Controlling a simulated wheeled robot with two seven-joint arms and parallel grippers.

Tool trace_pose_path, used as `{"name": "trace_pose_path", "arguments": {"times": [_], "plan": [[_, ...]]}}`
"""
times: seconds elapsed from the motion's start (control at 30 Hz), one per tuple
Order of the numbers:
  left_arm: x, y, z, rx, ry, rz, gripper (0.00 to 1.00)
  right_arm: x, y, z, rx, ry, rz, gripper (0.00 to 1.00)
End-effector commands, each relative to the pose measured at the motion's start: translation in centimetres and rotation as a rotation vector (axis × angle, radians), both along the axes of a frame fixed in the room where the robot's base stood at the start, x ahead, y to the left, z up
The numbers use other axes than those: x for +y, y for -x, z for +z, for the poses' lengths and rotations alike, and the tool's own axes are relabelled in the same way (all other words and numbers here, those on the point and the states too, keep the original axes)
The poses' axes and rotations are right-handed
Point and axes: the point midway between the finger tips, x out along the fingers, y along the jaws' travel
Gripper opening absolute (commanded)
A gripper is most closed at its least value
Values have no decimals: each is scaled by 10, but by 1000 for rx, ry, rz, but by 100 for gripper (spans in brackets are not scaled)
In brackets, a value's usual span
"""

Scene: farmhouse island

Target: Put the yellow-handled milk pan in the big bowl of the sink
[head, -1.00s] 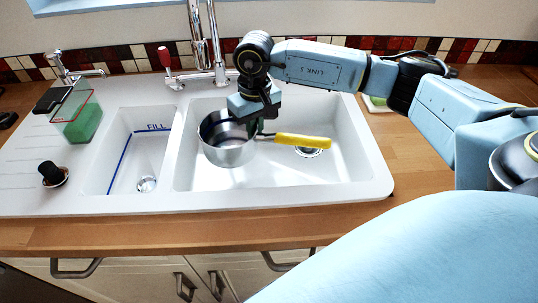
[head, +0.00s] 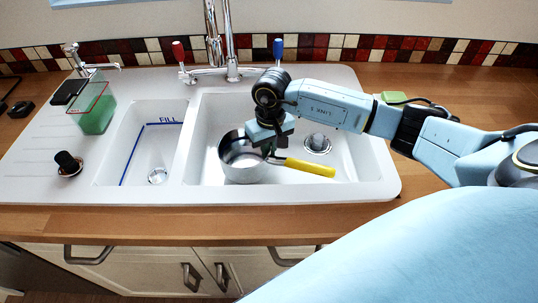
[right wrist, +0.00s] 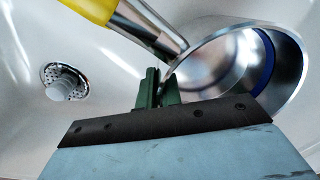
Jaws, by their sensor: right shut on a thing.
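The milk pan (head: 243,166) is a steel pan with a yellow handle (head: 310,167). It is in the big bowl (head: 205,150) of the white sink, its handle pointing right; whether its base touches the bowl floor I cannot tell. My right gripper (head: 270,148) is above the pan's right side, shut on the pan near where the handle joins. In the right wrist view the green fingers (right wrist: 158,92) are at the pan's rim (right wrist: 235,62), below the steel handle shank. My left gripper is not in view.
The small bowl (head: 135,165), marked FILL, is left of the big bowl. A tap (head: 215,60) with red and blue levers stands behind. A green container (head: 97,118) and a black-topped stopper (head: 67,163) are on the drainer. A drain (head: 317,144) is right of the pan.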

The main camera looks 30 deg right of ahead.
Motion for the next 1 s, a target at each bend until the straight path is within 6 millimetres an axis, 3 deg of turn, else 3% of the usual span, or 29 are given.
{"name": "trace_pose_path", "arguments": {"times": [0.17, 0.57, 0.6, 0.77, 1.0], "plan": [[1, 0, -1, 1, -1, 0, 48, 1, 0, -23, 2, -2, -1, 0], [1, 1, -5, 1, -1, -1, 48, 0, 0, -27, -1, -1, 1, 0], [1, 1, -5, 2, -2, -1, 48, 0, 0, -28, 2, 1, 1, 9], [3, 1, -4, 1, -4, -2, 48, 0, 0, -27, 2, 0, 1, 28], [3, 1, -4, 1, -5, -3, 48, 0, 0, -27, 2, 0, 1, 28]]}}
